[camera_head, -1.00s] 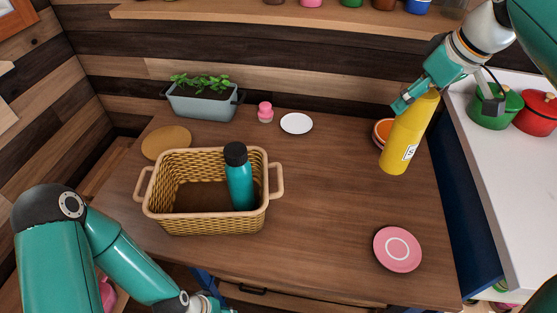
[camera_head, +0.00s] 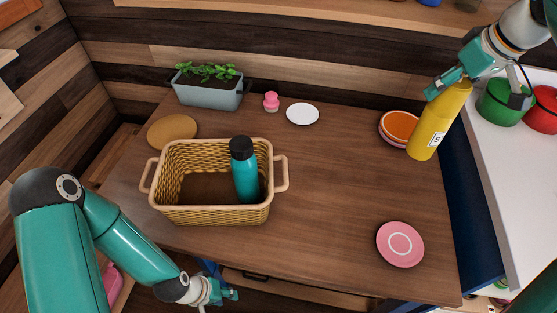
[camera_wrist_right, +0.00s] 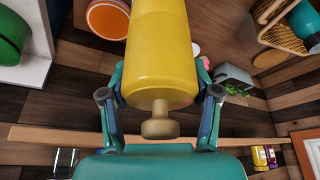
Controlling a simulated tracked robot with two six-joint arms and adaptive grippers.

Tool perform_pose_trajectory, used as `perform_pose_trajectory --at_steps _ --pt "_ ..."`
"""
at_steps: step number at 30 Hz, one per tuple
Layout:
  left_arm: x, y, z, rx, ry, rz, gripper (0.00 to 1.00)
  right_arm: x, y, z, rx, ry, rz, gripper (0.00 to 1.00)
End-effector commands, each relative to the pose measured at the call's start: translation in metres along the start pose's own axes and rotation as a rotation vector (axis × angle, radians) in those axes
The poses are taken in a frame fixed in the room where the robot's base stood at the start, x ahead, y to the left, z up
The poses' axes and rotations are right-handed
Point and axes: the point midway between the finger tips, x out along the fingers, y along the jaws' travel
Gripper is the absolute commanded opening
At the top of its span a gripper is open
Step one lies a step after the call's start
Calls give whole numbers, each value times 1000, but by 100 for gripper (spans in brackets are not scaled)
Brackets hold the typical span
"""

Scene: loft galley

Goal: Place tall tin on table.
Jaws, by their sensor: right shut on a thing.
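The tall tin (camera_head: 436,122) is yellow with a small white label and leans a little in the head view. My right gripper (camera_head: 447,86) is shut on its upper end. In the right wrist view the tin (camera_wrist_right: 158,50) lies between the two fingers, its knobbed end towards the palm. Its lower end shows over the right part of the brown wooden table (camera_head: 335,190). I cannot tell whether it touches the table. My left gripper (camera_head: 222,293) is low at the table's front edge, away from the tin; its jaw state is unclear.
Orange-topped stacked bowls (camera_head: 397,126) stand close left of the tin. A pink plate (camera_head: 400,244) lies at the front right. A wicker basket (camera_head: 215,215) holds a teal bottle (camera_head: 244,175). A white counter (camera_head: 500,180) with pots borders the right. The table's middle is clear.

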Motion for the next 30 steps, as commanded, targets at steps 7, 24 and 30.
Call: perform_pose_trajectory --at_steps 7,24,30 --pt "-14 5 0 0 0 0 39 -4 49 13 125 1 55 0" --pt "0 0 0 0 0 0 39 72 53 47 138 -4 58 0" --pt "1 0 0 0 0 0 39 117 53 65 138 -3 58 0"
